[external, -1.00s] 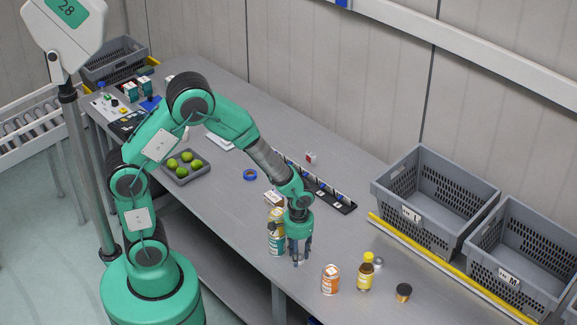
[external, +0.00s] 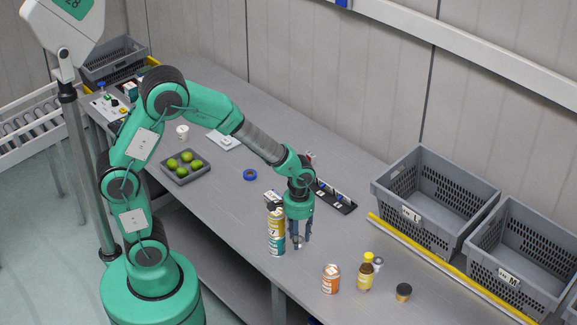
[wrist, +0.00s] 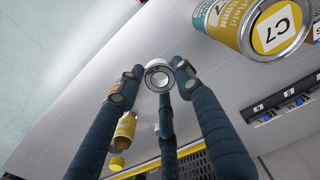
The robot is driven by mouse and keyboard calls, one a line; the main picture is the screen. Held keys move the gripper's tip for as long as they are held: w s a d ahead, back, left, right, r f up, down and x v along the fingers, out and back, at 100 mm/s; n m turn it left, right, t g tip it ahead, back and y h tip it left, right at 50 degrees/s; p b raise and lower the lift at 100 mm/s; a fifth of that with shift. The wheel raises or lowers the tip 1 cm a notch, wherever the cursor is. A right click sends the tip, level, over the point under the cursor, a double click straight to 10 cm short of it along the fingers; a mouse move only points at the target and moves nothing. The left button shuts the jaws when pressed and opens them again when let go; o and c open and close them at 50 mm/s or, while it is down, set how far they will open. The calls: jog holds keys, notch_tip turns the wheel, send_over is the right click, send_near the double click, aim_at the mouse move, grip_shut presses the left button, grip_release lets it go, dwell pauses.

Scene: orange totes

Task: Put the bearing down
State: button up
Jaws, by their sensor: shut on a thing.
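The bearing (wrist: 159,76) is a small silver ring with a dark inner band. In the wrist view it sits between the fingertips of my three-fingered gripper (wrist: 158,84), which is shut on it. In the external view my gripper (external: 299,240) points down above the table (external: 335,235), and the bearing (external: 298,243) shows small between the fingertips. It appears held clear of the table, though the exact gap is hard to judge.
Stacked yellow and teal cans (external: 276,240) stand just left of my gripper. A black rack (external: 338,198) lies behind. Grey totes (external: 420,205) stand at right.

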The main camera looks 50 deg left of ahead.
notch_tip(320, 180, up, 10)
jog(key=w+a+n+p, duration=0.1)
jog(key=w+a+n, duration=0.1)
jog(key=w+a, duration=0.5)
jog(key=w+a+n+p, duration=0.1)
jog(key=w+a+n, duration=0.1)
jog(key=a, duration=1)
jog(key=s+a+n+p, duration=0.2)
jog(key=a+n, duration=0.4)
jog(key=a, duration=3)
jog(key=f, duration=1.8)
jog(key=shift+w+d+f, duration=0.15)
jog(key=shift+d+f, duration=0.1)
jog(key=shift+f, duration=0.05)
jog(key=w+a, duration=0.2)
jog(key=w, duration=0.2)
jog(key=w+a+f, duration=0.1)
jog(key=w+a, duration=0.2)
jog(key=w, duration=0.1)
jog(key=w+a, duration=0.3)
jog(key=w, duration=0.2)
jog(key=shift+f+b, duration=0.2)
jog(key=shift+b, duration=0.2)
